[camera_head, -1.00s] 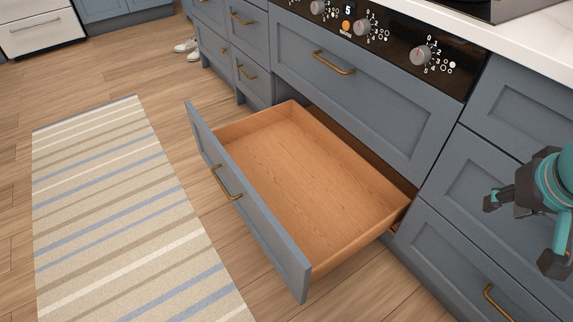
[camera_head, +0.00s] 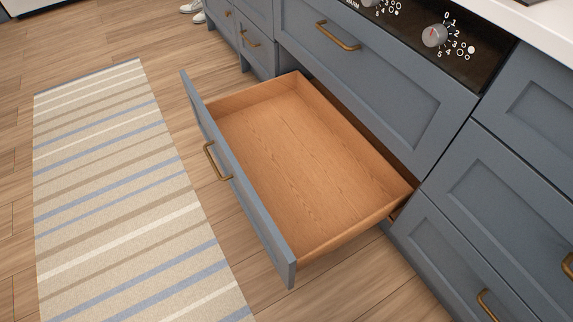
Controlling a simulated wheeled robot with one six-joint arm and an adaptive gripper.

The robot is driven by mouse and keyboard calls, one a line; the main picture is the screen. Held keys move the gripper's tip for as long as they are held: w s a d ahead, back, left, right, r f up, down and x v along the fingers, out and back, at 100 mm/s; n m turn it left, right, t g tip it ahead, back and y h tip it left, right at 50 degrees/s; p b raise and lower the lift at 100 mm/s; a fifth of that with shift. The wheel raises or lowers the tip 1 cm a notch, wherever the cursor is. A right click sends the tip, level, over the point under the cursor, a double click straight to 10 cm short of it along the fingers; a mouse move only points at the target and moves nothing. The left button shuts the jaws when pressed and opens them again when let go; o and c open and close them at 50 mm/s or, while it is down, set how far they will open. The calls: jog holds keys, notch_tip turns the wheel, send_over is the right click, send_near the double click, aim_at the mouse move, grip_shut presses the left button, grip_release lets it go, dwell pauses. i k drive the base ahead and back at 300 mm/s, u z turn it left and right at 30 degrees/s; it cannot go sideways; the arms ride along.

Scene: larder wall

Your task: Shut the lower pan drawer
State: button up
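The lower pan drawer (camera_head: 240,182) is pulled far out from under the oven front and stands open over the floor. Its inside (camera_head: 310,165) is bare wood and empty. Its grey-blue front panel faces left and carries a brass handle (camera_head: 217,162). A closed upper drawer (camera_head: 375,85) with a brass handle (camera_head: 338,36) sits above its opening. My gripper is not in view.
A striped rug (camera_head: 125,200) lies on the wood floor left of the drawer, with a strip of bare floor between. Closed grey-blue drawers (camera_head: 500,190) with brass handles stand at the right. White shoes (camera_head: 194,10) show at the top.

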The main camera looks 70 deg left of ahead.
aim_at(306, 181)
jog(key=z, duration=0.5)
jog(key=i, duration=0.4)
jog(key=u, duration=3.95)
